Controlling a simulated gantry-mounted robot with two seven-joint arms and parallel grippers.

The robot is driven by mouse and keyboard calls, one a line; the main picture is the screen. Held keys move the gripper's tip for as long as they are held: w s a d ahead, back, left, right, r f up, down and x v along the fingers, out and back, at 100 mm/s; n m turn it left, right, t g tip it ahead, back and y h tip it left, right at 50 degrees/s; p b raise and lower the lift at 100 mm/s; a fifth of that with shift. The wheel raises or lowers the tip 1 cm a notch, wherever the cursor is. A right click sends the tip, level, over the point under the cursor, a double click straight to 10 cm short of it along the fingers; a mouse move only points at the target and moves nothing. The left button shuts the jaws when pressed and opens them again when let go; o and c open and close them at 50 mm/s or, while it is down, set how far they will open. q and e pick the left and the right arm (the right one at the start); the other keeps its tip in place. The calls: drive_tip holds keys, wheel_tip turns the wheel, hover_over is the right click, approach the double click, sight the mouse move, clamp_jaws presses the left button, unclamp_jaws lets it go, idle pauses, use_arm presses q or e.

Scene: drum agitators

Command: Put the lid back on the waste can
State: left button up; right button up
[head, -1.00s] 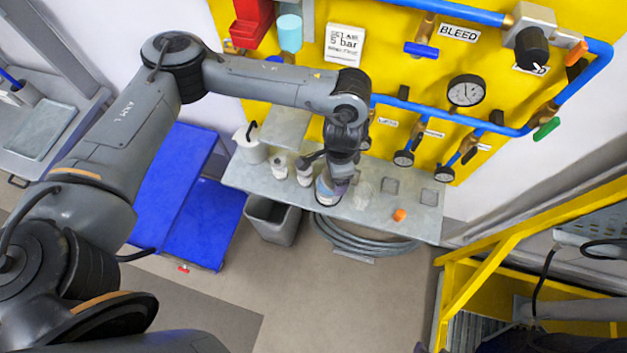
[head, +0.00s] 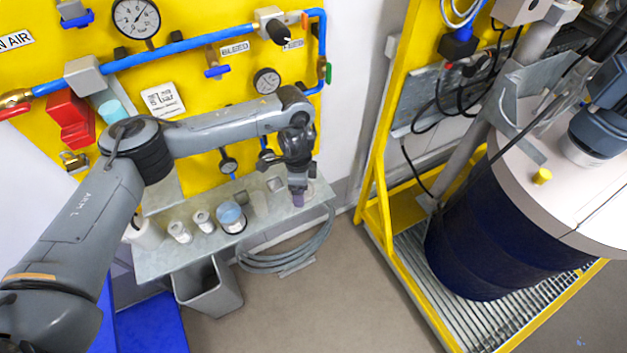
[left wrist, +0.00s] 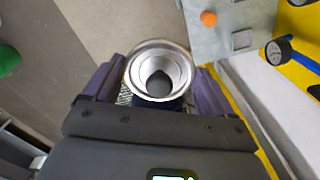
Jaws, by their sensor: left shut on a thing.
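My left gripper (head: 298,203) points down by the right end of the wall shelf. In the left wrist view the gripper (left wrist: 155,85) has its purple fingers on either side of a round silvery metal piece (left wrist: 138,62) with a dark centre. It is shut on this piece; I cannot tell whether it is the lid. A can with a light blue top (head: 230,214) stands on the shelf. An open grey bin (head: 208,290) stands on the floor below. Neither is clearly marked as the waste can. My right gripper is not in view.
The grey shelf (head: 160,262) also holds small white bottles (head: 180,232) and a white tub (head: 143,236). An orange piece (left wrist: 208,18) is on it. A coiled hose (head: 290,257) hangs below. A dark blue drum (head: 480,235) stands in a yellow frame (head: 372,175) at right.

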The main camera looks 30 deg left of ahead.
use_arm(q)
drive_tip(key=s+a+f+m+p, duration=0.25)
drive_tip(key=s+a+f, duration=0.25)
drive_tip(key=a, duration=0.6)
drive_tip(key=s+a+f+m+p, duration=0.1)
drive_tip(key=s+a+f+m, duration=0.4)
drive_tip(key=a, duration=0.7)
drive_tip(key=shift+n, duration=0.25)
drive_tip(key=shift+s+a+f+b, duration=0.1)
drive_tip(key=shift+s+f+b, duration=0.1)
drive_tip(key=shift+f+b, duration=1.25)
drive_tip(key=shift+s+a+f+b, duration=0.1)
drive_tip(key=shift+s+f+b, duration=0.05)
drive_tip(key=shift+f+b, duration=1.3)
drive_tip(key=shift+f+p, duration=0.1)
drive_tip(key=shift+p, duration=0.25)
drive_tip(key=o, duration=0.8)
